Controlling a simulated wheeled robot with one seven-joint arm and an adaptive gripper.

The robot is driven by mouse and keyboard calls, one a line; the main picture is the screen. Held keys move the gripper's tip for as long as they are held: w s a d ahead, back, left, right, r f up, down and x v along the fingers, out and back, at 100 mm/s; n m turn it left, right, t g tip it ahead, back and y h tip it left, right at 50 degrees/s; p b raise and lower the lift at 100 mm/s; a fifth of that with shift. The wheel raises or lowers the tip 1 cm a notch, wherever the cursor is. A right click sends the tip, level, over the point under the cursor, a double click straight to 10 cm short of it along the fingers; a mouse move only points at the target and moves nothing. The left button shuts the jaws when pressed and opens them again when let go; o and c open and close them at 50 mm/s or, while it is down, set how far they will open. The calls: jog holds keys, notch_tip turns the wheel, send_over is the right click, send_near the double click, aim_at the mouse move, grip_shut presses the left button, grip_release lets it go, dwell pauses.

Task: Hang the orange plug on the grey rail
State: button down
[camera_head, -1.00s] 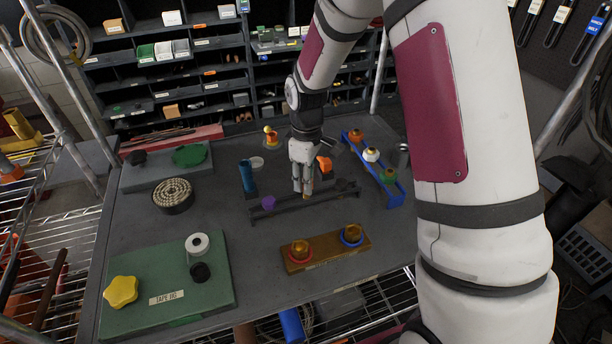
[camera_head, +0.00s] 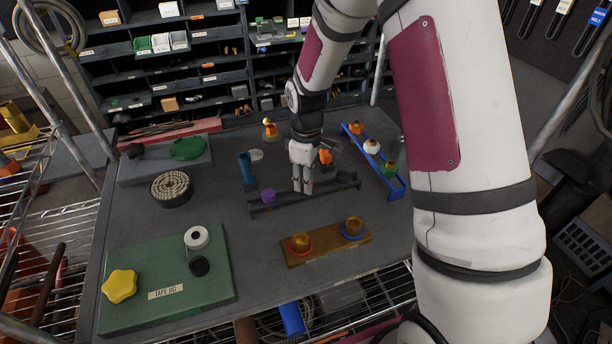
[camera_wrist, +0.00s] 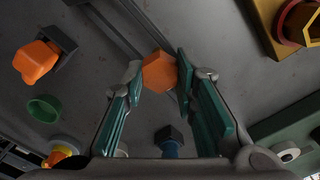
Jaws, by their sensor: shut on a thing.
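My gripper (camera_head: 303,188) is over the middle of the dark grey rail (camera_head: 335,186), pointing down. In the wrist view its teal fingers (camera_wrist: 158,85) are shut on an orange hexagonal plug (camera_wrist: 159,72). The plug sits between the fingertips, in front of the rail (camera_wrist: 112,30). I cannot tell whether the plug touches the rail; its underside is hidden. A purple plug (camera_head: 268,195) is at the rail's left part. A separate orange piece with a dark part (camera_head: 325,157) is behind the rail, and it also shows in the wrist view (camera_wrist: 37,60).
A blue cylinder (camera_head: 247,172) stands behind the rail's left end. A blue rack (camera_head: 392,181) with several plugs is to the right. A wooden board (camera_head: 328,246) with two amber pieces lies in front. A green panel (camera_head: 150,312) is front left.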

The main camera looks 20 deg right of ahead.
jog(key=shift+f, duration=0.4)
jog(key=c, duration=1.2)
grip_release()
jog(key=shift+r+p, duration=0.7)
jog(key=shift+r, duration=2.3)
jog(key=shift+r, duration=0.2)
